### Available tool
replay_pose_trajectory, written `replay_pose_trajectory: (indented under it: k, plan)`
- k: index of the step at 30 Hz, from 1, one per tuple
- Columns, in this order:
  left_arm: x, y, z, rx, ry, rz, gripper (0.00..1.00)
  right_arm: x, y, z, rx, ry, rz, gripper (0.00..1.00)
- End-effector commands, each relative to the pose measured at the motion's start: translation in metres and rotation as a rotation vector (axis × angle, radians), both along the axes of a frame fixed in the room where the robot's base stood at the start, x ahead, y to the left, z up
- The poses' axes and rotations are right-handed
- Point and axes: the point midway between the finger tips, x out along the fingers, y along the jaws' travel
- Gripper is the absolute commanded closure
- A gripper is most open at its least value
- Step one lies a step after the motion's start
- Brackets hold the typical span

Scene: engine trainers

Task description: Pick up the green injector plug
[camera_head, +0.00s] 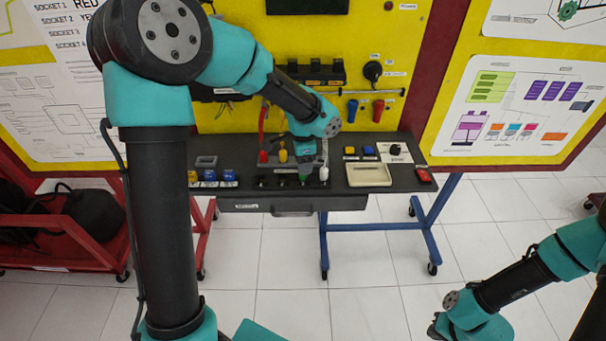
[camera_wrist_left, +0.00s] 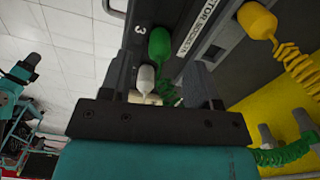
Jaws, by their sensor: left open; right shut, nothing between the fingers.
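The green injector plug (camera_wrist_left: 160,42) stands at the socket marked 3 on a dark panel. Its curly green cord runs beside it. In the left wrist view it shows just past and between the finger ends of my open left gripper (camera_wrist_left: 163,68), which is empty. In the head view the left gripper (camera_head: 304,160) is over the sockets, and a small bit of green (camera_head: 304,178) shows under it. The gap between fingers and plug is hard to judge. My right gripper (camera_head: 436,327) is shut and empty, low at the right, far from the bench.
A white plug (camera_wrist_left: 147,79) is close by, also between the fingers in the wrist view. A yellow plug (camera_wrist_left: 257,20) and a red plug (camera_head: 263,157) stand along the same panel. A beige tray (camera_head: 368,175) and small coloured blocks lie on the bench (camera_head: 245,190).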

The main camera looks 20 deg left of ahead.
Motion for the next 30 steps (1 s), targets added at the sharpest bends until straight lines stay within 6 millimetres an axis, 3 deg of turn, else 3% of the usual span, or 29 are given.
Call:
replay_pose_trajectory:
  k: [10, 26, 30]
  plan:
    - [-0.002, 0.001, -0.043, 0.000, 0.003, -0.001, 0.44, 0.000, 0.000, 0.000, 0.000, 0.000, 0.000, 1.00]
    - [-0.002, 0.001, -0.046, 0.000, 0.001, 0.000, 0.44, 0.000, 0.000, 0.000, 0.000, 0.000, 0.000, 1.00]
    - [-0.002, 0.001, -0.046, 0.000, 0.001, 0.000, 0.56, 0.000, 0.000, 0.000, 0.000, 0.000, 0.000, 1.00]
